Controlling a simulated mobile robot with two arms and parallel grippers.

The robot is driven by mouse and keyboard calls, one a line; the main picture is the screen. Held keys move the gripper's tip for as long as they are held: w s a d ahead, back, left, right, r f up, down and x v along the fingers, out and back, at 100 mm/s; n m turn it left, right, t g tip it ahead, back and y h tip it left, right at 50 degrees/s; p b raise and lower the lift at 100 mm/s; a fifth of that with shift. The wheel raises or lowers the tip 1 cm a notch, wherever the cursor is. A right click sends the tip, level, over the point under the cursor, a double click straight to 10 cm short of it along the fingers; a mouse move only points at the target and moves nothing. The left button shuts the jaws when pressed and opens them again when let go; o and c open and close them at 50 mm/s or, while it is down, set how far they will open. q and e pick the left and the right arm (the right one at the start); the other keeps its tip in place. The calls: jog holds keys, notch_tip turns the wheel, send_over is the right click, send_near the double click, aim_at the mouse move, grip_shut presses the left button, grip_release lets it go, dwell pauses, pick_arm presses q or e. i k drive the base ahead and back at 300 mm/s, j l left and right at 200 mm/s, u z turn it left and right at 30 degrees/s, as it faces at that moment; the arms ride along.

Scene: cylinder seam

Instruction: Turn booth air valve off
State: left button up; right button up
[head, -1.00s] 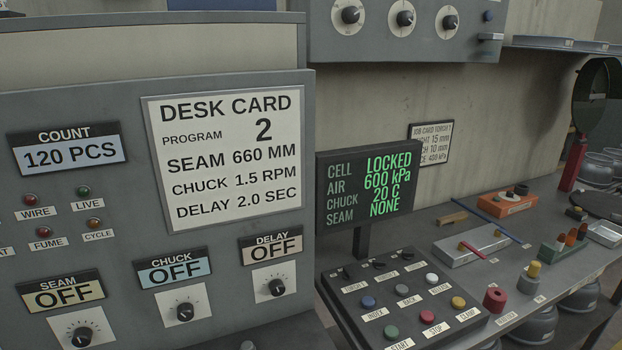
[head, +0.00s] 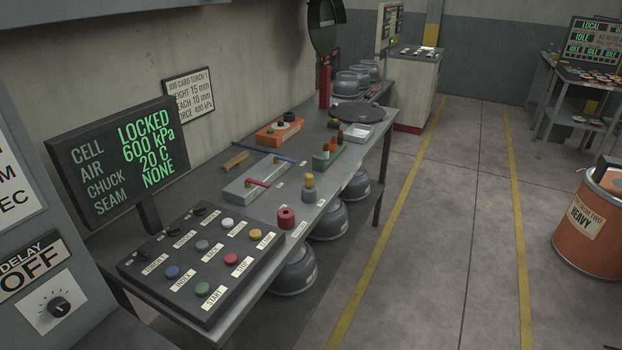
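I cannot pick out a valve labelled booth air in the head view. A black display (head: 117,160) at the left reads CELL LOCKED, AIR 600 kPa, CHUCK 20 C, SEAM NONE in green, its rows slightly tilted. Below it a dark button box (head: 199,263) carries several coloured buttons and small black switches. Neither of my grippers is in view.
A grey workbench (head: 335,183) runs along the wall, with an orange block (head: 280,133), a grey plate with a red bar (head: 256,181) and a red cylinder (head: 286,218) on it. Grey tanks (head: 293,273) stand beneath. An orange drum (head: 590,232) stands right; the floor (head: 430,240) between is clear.

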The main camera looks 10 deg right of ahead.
aim_at(248, 183)
jog(key=i+l, duration=0.25)
jog(key=l, duration=0.15)
jog(key=i+l, duration=0.25)
jog(key=l, duration=0.15)
jog(key=i+l, duration=0.25)
jog(key=l, duration=0.15)
